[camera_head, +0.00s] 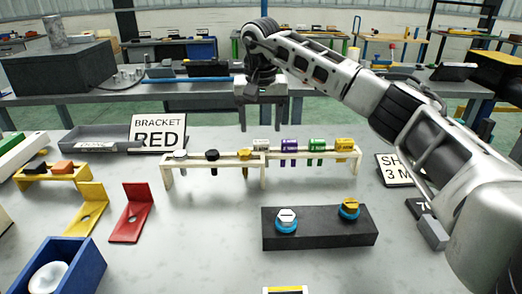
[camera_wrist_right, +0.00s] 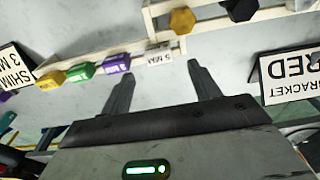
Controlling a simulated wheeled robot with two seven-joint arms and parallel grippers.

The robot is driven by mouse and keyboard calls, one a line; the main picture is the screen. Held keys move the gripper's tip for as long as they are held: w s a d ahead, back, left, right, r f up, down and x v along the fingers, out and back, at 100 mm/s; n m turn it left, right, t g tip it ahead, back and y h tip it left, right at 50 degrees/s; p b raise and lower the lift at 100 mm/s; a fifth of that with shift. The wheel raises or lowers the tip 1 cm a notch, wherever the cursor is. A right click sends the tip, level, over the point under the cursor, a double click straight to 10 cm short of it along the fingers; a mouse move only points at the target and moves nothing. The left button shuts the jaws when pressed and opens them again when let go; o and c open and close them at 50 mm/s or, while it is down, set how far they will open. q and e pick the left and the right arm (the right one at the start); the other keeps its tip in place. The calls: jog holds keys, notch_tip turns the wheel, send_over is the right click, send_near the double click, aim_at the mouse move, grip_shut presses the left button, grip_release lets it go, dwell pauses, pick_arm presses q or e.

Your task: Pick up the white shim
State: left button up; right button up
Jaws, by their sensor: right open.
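The white shim (camera_head: 261,145) hangs on the wooden rack (camera_head: 215,163), at the left end of a row with purple, green and yellow shims. In the right wrist view the white shim (camera_wrist_right: 158,54) shows its end, with small print that seems to read 5 MM. My right gripper (camera_wrist_right: 160,68) is open and empty, and the shim end appears just beyond the gap between its fingertips. My left gripper is in neither view.
The purple (camera_head: 289,146), green (camera_head: 316,146) and yellow (camera_head: 345,145) shims hang right of the white one. A black block (camera_head: 320,234) with two bolts stands in front. A BRACKET RED sign (camera_head: 158,133) stands left.

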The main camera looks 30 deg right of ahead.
aim_at(261, 142)
jog(key=shift+d+f+p, duration=0.1)
jog(key=shift+f+p, duration=0.25)
jog(key=shift+f, duration=2.35)
jog(key=c, duration=1.1)
